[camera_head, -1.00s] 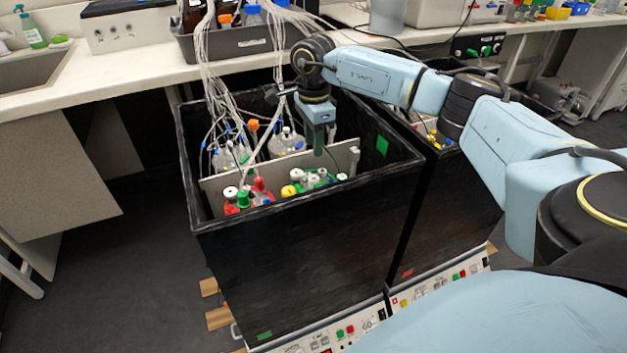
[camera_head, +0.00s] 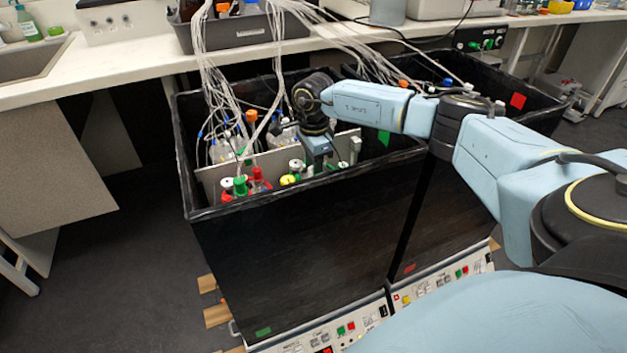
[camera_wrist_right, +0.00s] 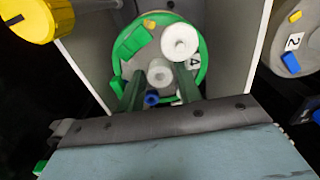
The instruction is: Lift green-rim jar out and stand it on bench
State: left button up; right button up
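The green-rim jar (camera_wrist_right: 158,52) stands inside the black shaker box (camera_head: 300,225), seen from above in the right wrist view. It has a grey lid with white caps, a green clip and a label reading 4. My right gripper (camera_head: 317,167) reaches down into the box over it and hides much of it in the head view. In the wrist view the right gripper's fingers (camera_wrist_right: 160,85) are apart over the lid, with a pale port between them. I cannot tell whether they touch it. The white bench (camera_head: 110,65) runs behind the box. My left gripper is out of view.
A pale divider (camera_head: 207,178) crosses the box. Red-rim and yellow-capped jars (camera_head: 288,180) stand beside the target; a jar labelled 2 (camera_wrist_right: 296,38) is to the right. White tubes (camera_head: 215,70) hang from a grey tray (camera_head: 247,32) on the bench.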

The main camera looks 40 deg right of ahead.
grip_shut()
jog(key=shift+r, duration=0.2)
dwell(0.3)
